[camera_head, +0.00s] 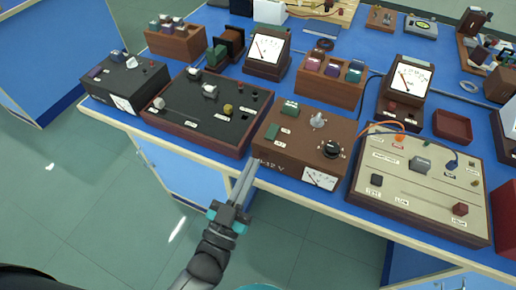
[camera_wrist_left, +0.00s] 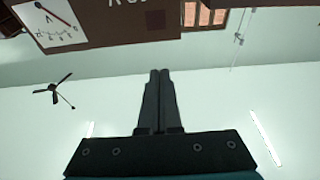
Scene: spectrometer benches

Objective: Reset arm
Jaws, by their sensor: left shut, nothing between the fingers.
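My left gripper (camera_head: 246,178) is shut and empty. Its fingertips are at the front edge of the bench, close to the front face of the brown 12 V power supply box (camera_head: 306,146); I cannot tell whether they touch it. In the left wrist view the two fingers (camera_wrist_left: 159,76) lie together, with the box's brown front (camera_wrist_left: 120,22) and its meter above them. The wrist view looks upward past the fingers to the ceiling. My right gripper is not in view.
The blue bench (camera_head: 383,50) is crowded. A dark-red-edged board (camera_head: 205,115) lies left of the supply and a cream board (camera_head: 415,185) lies right. Meters (camera_head: 268,52) and wooden racks (camera_head: 332,82) stand behind. Open floor (camera_head: 130,200) lies in front of the bench at left.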

